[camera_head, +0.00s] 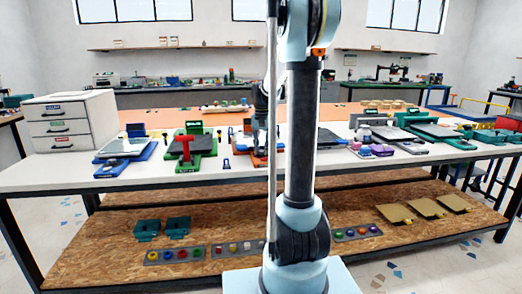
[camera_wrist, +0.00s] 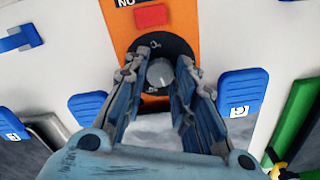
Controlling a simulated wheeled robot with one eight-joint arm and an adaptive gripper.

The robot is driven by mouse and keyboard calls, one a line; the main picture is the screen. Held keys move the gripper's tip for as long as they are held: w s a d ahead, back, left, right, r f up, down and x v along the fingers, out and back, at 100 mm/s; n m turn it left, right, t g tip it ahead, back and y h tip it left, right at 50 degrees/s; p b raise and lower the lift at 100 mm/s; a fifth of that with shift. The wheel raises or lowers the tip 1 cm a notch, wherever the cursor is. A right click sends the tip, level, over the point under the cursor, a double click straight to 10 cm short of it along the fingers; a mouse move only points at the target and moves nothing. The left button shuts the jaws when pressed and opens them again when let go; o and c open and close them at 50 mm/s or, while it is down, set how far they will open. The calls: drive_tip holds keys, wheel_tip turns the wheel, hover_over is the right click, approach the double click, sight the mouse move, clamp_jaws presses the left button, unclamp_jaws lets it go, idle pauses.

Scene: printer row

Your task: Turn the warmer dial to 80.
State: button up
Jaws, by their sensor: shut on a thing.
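The warmer dial (camera_wrist: 160,72) is a round grey knob on a black disc, set in an orange panel (camera_wrist: 122,22) in the wrist view. My gripper (camera_wrist: 163,64) is over it, with one blue finger on each side, shut on the knob. No numbers can be read on the disc, so I cannot tell the dial's setting. In the head view the orange unit (camera_head: 259,160) stands on the white bench; my arm hides part of it and the dial.
A red block (camera_wrist: 151,16) sits on the panel just beyond the dial. Blue icon tabs (camera_wrist: 243,86) and (camera_wrist: 86,106) flank my gripper. A green unit (camera_head: 195,160) and a blue-based unit (camera_head: 124,149) stand to the left on the bench. A white drawer cabinet (camera_head: 69,121) is farther left.

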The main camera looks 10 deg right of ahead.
drive_tip(key=m, duration=0.4)
drive_tip(key=shift+w+m, duration=0.15)
drive_tip(key=shift+m, duration=0.15)
drive_tip(key=shift+r+m, duration=0.1)
drive_tip(key=shift+m, duration=1.5)
drive_tip(key=o, duration=0.8)
wheel_tip(320, 180, up, 12)
drive_tip(key=shift+f, duration=0.1)
